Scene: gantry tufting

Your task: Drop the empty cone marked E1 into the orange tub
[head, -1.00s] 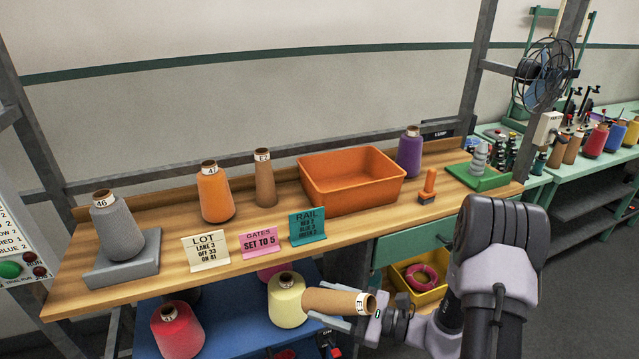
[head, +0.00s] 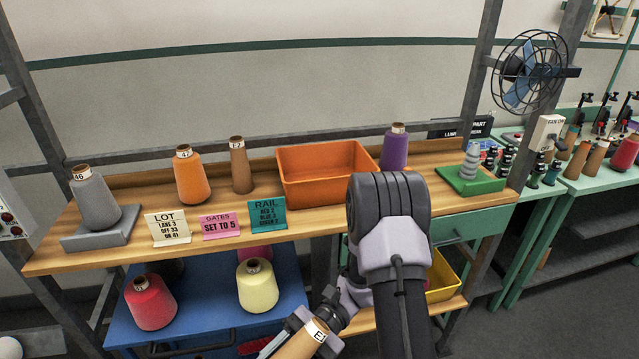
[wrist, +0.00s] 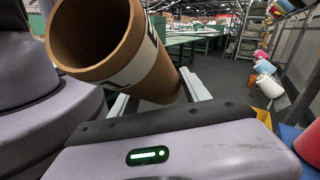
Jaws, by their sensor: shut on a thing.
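My gripper (head: 318,322) is shut on a bare brown cone (head: 298,345) with a white band reading "E" and a partly cut-off mark. It is low in the head view, in front of and below the wooden bench top. In the wrist view the cone (wrist: 135,70) lies tilted between the fingers, its hollow open end toward the camera. The orange tub (head: 325,190) stands on the bench top, above and beyond my gripper, with its open top facing up.
On the wooden bench (head: 110,255) stand a grey cone (head: 92,203), an orange cone (head: 190,178), another bare brown cone (head: 240,168) and a purple cone (head: 395,150). Cards, including the teal RAIL card (head: 267,214), line the front edge. A blue lower shelf (head: 205,310) holds yarn cones.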

